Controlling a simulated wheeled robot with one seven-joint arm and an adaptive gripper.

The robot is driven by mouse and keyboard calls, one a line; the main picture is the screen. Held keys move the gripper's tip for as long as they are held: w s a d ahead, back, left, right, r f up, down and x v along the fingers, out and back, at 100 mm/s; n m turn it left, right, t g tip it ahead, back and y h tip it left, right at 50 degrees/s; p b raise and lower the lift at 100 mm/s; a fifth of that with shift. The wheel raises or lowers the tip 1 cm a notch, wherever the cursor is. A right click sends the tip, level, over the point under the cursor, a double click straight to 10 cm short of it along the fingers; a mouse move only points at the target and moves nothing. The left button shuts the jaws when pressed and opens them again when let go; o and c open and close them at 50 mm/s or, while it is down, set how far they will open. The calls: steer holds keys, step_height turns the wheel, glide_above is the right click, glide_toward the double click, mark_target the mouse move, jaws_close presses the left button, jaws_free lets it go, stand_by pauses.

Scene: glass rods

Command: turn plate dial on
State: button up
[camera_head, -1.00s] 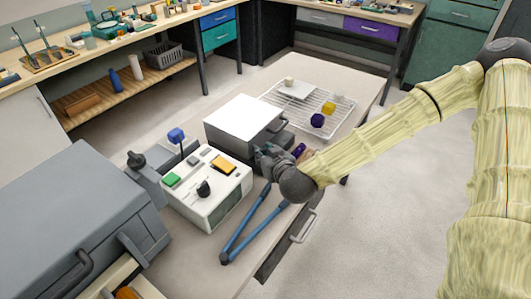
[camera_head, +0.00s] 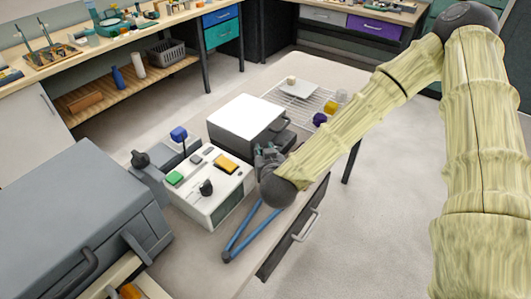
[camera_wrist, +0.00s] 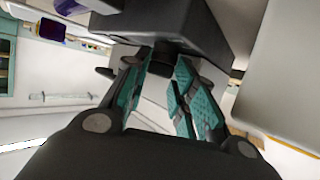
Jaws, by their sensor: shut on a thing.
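A grey box with a white top plate (camera_head: 246,113) stands on the bench behind a white instrument box. My gripper (camera_head: 268,158) is low at the front of the plate box, close against it. In the wrist view my gripper's teal fingers (camera_wrist: 165,68) are closed around a small dark part at the box's dark grey face (camera_wrist: 165,22). It looks like the plate's dial, but its shape and setting are mostly hidden by the fingers. In the head view my gripper and arm cover this spot.
The white instrument box (camera_head: 212,185), with a black knob, a green button and a yellow button, stands left of my gripper. Blue-handled tongs (camera_head: 250,232) lie in front. A wire rack (camera_head: 305,102) with small blocks is behind my arm. A drawer handle (camera_head: 305,226) sticks out at the bench front.

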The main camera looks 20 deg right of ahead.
steer(key=o, duration=0.7)
steer(key=shift+o, duration=0.2)
steer(key=shift+d, duration=0.1)
steer(key=shift+d+f+n+y+b, duration=0.15)
steer(key=shift+n+y+b, duration=0.2)
steer(key=shift+n+y, duration=0.85)
steer(key=shift+d+y, duration=0.2)
steer(key=shift+y, duration=0.3)
